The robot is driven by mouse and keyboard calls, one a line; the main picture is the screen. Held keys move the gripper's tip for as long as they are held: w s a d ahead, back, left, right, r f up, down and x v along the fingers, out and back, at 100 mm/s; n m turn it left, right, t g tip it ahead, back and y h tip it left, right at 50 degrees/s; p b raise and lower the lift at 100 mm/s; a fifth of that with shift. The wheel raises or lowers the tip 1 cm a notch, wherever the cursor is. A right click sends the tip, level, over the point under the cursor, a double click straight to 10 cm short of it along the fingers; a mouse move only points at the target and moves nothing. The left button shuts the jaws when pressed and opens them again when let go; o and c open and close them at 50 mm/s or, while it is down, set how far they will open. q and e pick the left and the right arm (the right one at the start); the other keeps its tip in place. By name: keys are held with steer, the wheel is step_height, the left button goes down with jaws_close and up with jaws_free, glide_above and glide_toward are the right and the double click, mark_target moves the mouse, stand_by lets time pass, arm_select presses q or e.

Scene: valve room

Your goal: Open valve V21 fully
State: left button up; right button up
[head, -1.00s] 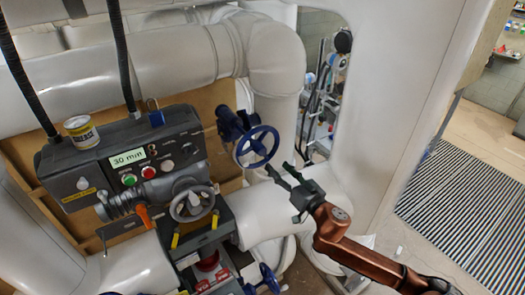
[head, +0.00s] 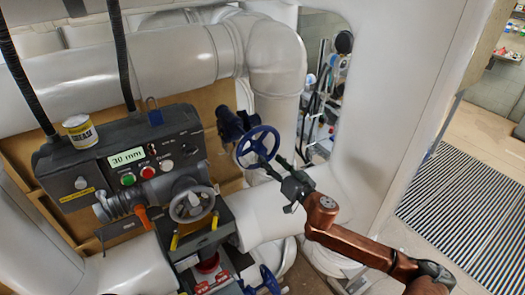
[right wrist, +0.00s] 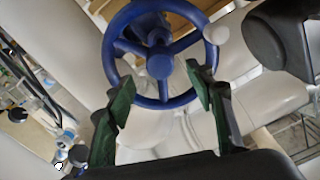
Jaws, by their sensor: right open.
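A blue spoked handwheel (head: 258,144) sits on a dark blue valve body (head: 232,122) in front of the white pipes. It also shows large in the right wrist view (right wrist: 160,100). My right gripper (head: 271,164) is open, with its green fingers at the lower right part of that wheel. In the right wrist view the fingertips lie either side of the lower rim, and I cannot tell whether they touch it. A grey handwheel (head: 192,204) is on the actuator unit, and another blue handwheel (head: 263,281) is at the bottom. No V21 tag is readable. My left gripper is out of view.
The dark actuator box (head: 115,165) has a display reading 30 min, buttons and an orange lever (head: 142,218). White pipes surround the wheel. A striped floor grating (head: 465,215) lies at the right.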

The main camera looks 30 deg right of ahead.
mark_target(263, 152)
steer(key=m+p, duration=0.2)
steer(key=m, duration=0.1)
steer(key=shift+r+m, duration=0.15)
steer(key=shift+m, duration=0.15)
steer(key=m+p, duration=0.3)
steer(key=shift+m+p, duration=0.6)
steer(key=shift+m, duration=0.3)
steer(key=m+p, duration=0.4)
steer(key=shift+r+p, duration=0.15)
steer(key=shift+p, duration=0.2)
steer(key=m, duration=0.3)
steer(key=shift+f+m+b, duration=0.3)
steer(key=shift+f, duration=0.05)
steer(key=shift+w, duration=0.1)
steer(key=shift+w+a+r, duration=0.1)
steer(key=shift+w+a, duration=0.05)
steer(key=shift+w, duration=1.4)
steer(key=shift+w+a, duration=0.1)
steer(key=shift+w, duration=1.45)
steer(key=shift+r, duration=0.1)
